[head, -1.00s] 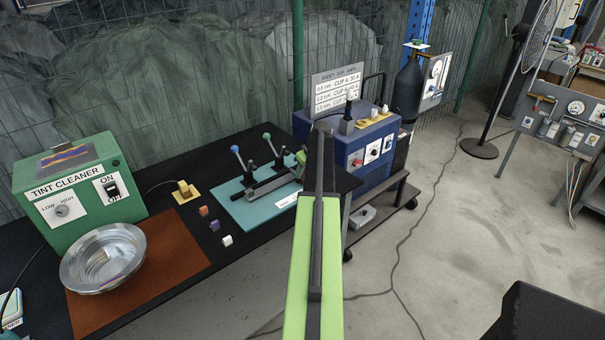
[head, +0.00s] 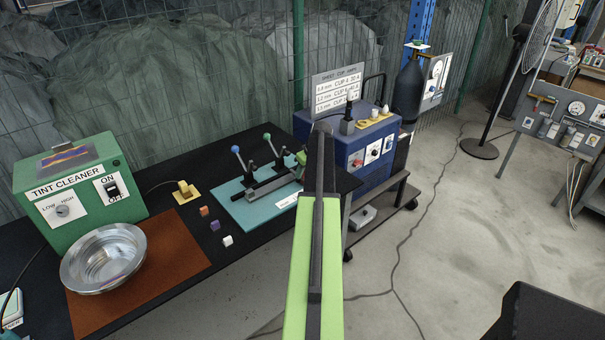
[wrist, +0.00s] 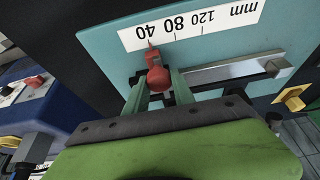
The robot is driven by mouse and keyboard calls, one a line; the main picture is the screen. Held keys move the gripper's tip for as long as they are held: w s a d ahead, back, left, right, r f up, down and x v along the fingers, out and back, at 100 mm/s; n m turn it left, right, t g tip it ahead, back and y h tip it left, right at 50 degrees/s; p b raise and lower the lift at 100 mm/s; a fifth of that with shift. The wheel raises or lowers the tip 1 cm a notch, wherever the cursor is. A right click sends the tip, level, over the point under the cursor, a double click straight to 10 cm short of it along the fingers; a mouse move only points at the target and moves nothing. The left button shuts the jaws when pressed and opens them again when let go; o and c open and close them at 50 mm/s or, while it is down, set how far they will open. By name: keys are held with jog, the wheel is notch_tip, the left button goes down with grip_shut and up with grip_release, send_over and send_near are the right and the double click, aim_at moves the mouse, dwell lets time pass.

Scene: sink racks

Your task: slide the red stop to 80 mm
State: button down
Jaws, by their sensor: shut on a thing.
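The red stop (wrist: 156,76) sits on a rail along a teal board (wrist: 110,50) in the wrist view. My gripper (wrist: 158,88) has its green fingers on both sides of the stop and is shut on it. The stop's pointer is close to the 40 mark of the white mm scale (wrist: 222,33); the 80 and 120 marks lie to its right. In the head view the teal board (head: 236,208) lies on the black bench; my arm hides the stop and most of the gripper there.
Levers with a blue knob (head: 235,149) and a green knob (head: 267,136) stand on the board. Small cubes and a metal bowl (head: 103,258) are to the left.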

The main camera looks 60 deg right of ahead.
dwell(0.3)
jog(key=a, duration=0.2)
jog(key=w+a, duration=0.1)
jog(key=a, duration=0.1)
jog(key=shift+w, duration=0.1)
jog(key=shift+d, duration=0.1)
jog(key=c, duration=1.1)
grip_release()
jog(key=shift+o, duration=0.2)
jog(key=shift+r, duration=0.1)
